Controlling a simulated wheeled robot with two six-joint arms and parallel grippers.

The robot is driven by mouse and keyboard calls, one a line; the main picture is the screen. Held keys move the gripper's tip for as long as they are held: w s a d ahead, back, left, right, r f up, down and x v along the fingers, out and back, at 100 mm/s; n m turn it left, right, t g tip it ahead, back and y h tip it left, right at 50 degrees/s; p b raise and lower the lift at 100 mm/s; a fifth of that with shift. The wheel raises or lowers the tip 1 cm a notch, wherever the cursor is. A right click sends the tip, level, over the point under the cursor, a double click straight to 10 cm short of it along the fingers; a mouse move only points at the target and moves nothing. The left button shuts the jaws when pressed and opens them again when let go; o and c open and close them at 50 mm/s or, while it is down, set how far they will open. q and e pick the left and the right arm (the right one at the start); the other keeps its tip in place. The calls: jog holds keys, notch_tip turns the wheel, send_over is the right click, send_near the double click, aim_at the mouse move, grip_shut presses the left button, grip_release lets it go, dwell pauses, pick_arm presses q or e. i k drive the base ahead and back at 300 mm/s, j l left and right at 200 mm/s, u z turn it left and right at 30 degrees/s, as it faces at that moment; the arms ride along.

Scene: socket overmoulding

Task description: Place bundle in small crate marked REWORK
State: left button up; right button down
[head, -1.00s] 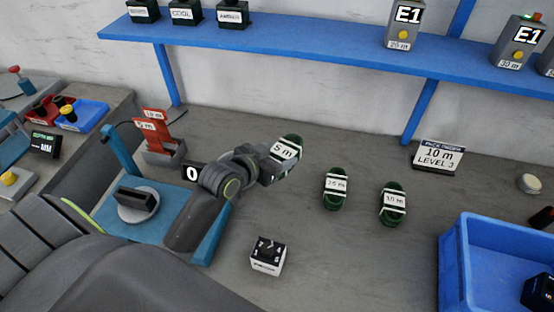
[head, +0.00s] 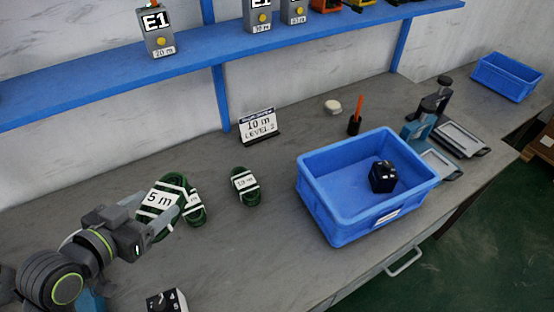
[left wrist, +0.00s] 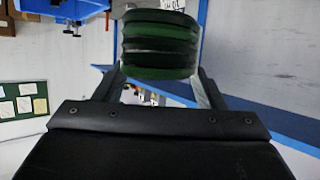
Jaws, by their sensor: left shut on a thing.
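My left gripper (head: 158,216) is shut on a green cable bundle (head: 152,204) with white bands and a "5 m" tag, at the left of the head view. The left wrist view shows the green coil (left wrist: 160,48) between the two fingers (left wrist: 163,88). In the head view the held bundle partly covers another green bundle (head: 196,208) behind it. A small blue crate (head: 508,83) stands far right at the back of the bench; I cannot read any REWORK marking on it. My right gripper is not in view.
A larger blue crate (head: 333,225) with an unreadable front label holds a black block (head: 383,176). Another green bundle (head: 245,187) lies on the bench. A "10 m LEVEL" sign (head: 258,126), an orange-handled tool (head: 356,118) and a dark device (head: 430,110) stand behind. A blue shelf (head: 180,75) runs above.

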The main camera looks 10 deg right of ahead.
aim_at(353, 196)
jog(key=z, duration=1.25)
jog(key=i+l+z, duration=0.3)
jog(key=i, duration=0.15)
